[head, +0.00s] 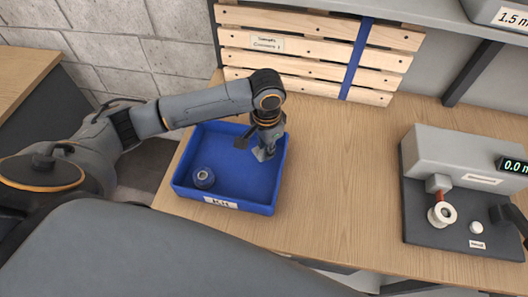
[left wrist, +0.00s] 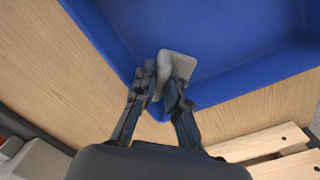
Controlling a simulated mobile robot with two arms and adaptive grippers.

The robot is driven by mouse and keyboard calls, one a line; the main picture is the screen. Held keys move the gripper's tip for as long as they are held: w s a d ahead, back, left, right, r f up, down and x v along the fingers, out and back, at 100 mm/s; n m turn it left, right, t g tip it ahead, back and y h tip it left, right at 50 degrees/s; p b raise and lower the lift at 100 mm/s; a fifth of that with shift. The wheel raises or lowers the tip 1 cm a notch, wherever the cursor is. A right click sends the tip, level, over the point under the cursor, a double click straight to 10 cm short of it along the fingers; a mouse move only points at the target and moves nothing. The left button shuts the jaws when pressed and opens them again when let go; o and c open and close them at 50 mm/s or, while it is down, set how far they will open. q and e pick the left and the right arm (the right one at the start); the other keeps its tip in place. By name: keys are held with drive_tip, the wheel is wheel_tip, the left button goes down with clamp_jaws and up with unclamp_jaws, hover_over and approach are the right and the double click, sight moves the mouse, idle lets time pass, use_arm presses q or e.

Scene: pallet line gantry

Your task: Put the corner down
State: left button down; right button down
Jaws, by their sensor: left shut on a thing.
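A small grey corner piece (head: 260,154) is in my left gripper (head: 264,145), at the right side of the blue tray (head: 228,128). In the left wrist view the corner (left wrist: 178,65) shows as a pale grey angled plate between the fingertips (left wrist: 162,85), with the blue tray floor behind it. The left gripper is shut on it. The fingers point down inside the tray's outline. I cannot tell whether the corner touches the tray floor. My right gripper is not seen.
A slatted wooden panel (head: 300,60) with a blue strap stands behind. A grey tester (head: 465,160) with a display stands at the right. The tabletop (head: 345,160) between tray and tester is clear.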

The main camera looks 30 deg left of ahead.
use_arm(q)
drive_tip(key=shift+w+a+f, duration=0.1)
drive_tip(key=shift+a+f, duration=0.05)
drive_tip(key=shift+f, duration=0.1)
drive_tip(key=f, duration=0.2)
drive_tip(key=f+p, duration=0.1)
drive_tip(key=shift+w+a, duration=0.2)
drive_tip(key=shift+a, duration=0.1)
drive_tip(key=shift+f, duration=0.4)
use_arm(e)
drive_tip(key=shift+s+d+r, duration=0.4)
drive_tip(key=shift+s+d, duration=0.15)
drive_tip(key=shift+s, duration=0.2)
use_arm(q)
drive_tip(key=shift+f, duration=0.1)
drive_tip(key=c, duration=1.4)
unclamp_jaws()
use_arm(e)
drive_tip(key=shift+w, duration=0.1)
use_arm(q)
wheel_tip(320, 180, up, 12)
drive_tip(key=shift+r+b, duration=0.15)
drive_tip(key=shift+b, duration=0.5)
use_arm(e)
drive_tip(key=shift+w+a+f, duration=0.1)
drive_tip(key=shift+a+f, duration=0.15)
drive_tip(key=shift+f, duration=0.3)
